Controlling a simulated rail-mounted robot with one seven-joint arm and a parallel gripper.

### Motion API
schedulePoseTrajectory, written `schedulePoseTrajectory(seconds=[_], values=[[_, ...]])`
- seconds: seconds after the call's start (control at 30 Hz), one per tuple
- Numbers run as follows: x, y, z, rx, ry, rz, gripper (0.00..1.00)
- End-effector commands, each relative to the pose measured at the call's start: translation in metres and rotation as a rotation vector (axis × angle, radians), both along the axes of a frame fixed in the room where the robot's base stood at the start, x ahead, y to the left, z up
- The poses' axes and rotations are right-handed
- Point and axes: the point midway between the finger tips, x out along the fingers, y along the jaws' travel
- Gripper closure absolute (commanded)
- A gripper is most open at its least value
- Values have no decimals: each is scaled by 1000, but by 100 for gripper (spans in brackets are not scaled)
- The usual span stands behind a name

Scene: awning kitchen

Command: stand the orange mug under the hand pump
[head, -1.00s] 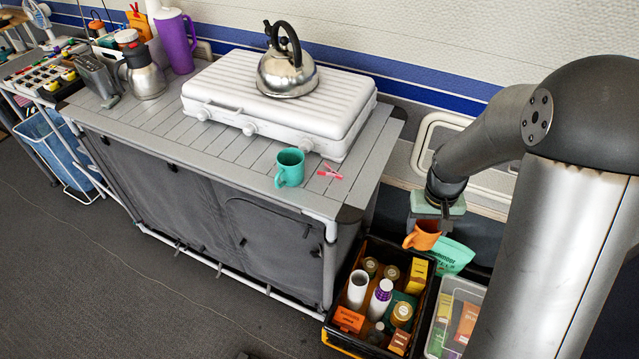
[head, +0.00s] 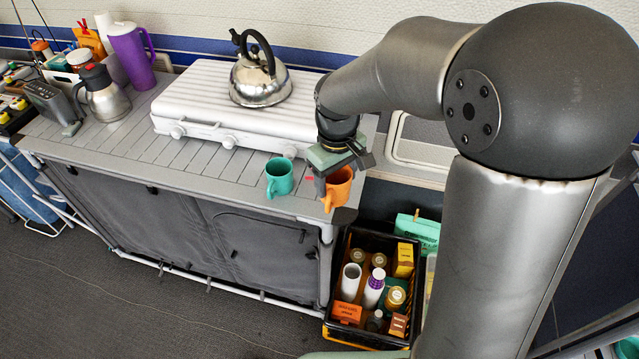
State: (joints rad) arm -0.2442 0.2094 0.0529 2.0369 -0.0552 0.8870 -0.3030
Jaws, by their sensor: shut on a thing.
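The orange mug (head: 341,188) is upright at the right front corner of the grey slatted counter. My gripper (head: 322,184) is shut on it from above, at its left side. I cannot tell whether the mug touches the counter or hangs just above it. A teal mug (head: 279,178) stands on the counter just left of it, apart from it. I cannot make out a hand pump clearly in this view.
A white stove (head: 200,105) with a steel kettle (head: 260,80) stands behind the mugs. A steel jug (head: 103,95) and a purple pitcher (head: 132,55) stand at the counter's left. A black crate (head: 338,262) of packed goods sits below the counter's right end.

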Motion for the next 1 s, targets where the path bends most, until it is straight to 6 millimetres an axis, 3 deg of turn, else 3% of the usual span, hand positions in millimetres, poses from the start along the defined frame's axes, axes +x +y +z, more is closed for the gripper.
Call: schedulePoseTrajectory(seconds=[0.1,0.33,0.57,0.8,1.0], values=[[25,12,-16,-1,5,2,60],[52,25,-53,-1,1,0,60],[62,30,-67,0,0,0,60],[63,30,-97,-1,1,0,60],[63,30,-99,0,-1,-1,60]])
